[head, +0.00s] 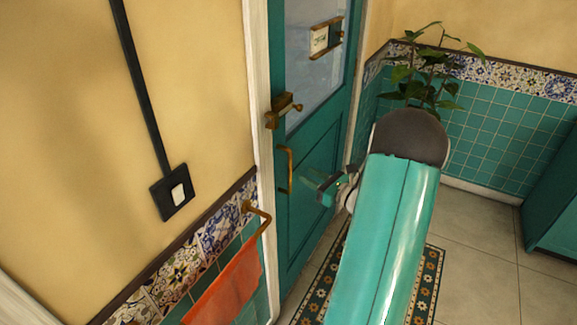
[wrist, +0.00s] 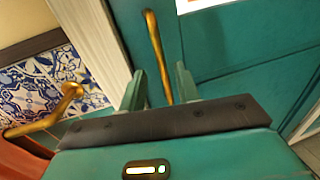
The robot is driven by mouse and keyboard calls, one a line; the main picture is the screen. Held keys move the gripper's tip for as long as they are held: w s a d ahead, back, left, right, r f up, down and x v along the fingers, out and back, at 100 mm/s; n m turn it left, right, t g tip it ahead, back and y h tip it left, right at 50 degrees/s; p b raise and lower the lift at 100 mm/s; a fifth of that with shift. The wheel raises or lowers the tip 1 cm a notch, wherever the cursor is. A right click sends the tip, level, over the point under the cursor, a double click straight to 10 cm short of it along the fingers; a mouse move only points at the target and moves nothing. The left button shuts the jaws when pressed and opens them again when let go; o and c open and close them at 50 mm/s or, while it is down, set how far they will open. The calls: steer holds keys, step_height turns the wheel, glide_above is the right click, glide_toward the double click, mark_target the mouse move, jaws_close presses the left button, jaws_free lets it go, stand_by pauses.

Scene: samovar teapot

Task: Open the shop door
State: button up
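The shop door (head: 316,160) is teal with a glass pane and looks closed in its white frame. A brass pull handle (head: 286,170) stands upright near its left edge, below a brass latch (head: 283,109). My gripper (head: 314,180) is to the right of the pull handle, at about its height, with a small gap in the head view. In the wrist view my gripper (wrist: 162,85) is open, with its two teal fingers apart. The pull handle (wrist: 157,50) shows ahead, in line with the space between the fingers. Nothing is held.
A brass towel rail (head: 259,218) with an orange towel (head: 228,288) is on the wall left of the door. A black switch (head: 172,192) is further left. A plant (head: 430,75) stands in the right corner. A patterned mat (head: 428,285) lies on the tiled floor. A teal cabinet (head: 555,205) is at right.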

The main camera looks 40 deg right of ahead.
steer(key=w, duration=0.3)
steer(key=w+a, duration=0.1)
steer(key=w, duration=0.4)
steer(key=shift+w+a, duration=0.15)
steer(key=shift+w, duration=0.2)
steer(key=shift+c, duration=0.4)
jaws_close()
